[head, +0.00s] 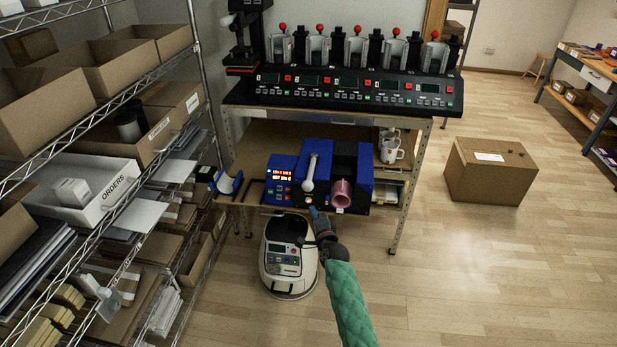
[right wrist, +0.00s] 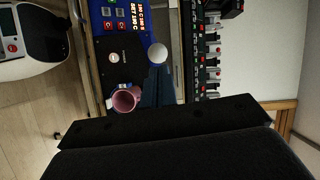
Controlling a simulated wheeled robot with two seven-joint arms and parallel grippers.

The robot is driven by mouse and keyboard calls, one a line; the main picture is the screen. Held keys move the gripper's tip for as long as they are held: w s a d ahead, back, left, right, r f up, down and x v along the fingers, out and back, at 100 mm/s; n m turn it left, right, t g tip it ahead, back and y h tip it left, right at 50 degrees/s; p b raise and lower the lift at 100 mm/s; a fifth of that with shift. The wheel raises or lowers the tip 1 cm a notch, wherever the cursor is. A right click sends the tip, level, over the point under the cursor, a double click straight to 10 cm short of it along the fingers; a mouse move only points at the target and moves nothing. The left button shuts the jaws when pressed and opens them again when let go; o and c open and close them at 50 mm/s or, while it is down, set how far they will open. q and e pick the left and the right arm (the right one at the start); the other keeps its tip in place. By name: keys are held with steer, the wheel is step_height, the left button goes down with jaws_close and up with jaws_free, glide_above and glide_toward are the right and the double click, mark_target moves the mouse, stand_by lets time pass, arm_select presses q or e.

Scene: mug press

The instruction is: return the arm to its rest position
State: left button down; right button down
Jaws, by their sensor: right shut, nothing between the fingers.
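The blue and black mug press (head: 282,166) stands on the lower shelf of the bench. Its lever ends in a white knob (head: 308,186), which also shows in the right wrist view (right wrist: 158,53). A pink mug (head: 342,194) sits in the press with its open end facing me; it also shows in the right wrist view (right wrist: 125,98). My right gripper (head: 314,212) is shut and empty, in front of the press and just below the knob in the head view. In the right wrist view its fingers (right wrist: 157,76) point toward the knob. My left gripper is not in view.
A white device (head: 290,258) stands on the floor below the press. White mugs (head: 391,152) stand right of the press. A row of mug presses (head: 352,92) is on the bench top. A wire shelf with boxes fills the left. A cardboard box (head: 490,170) sits on open floor at right.

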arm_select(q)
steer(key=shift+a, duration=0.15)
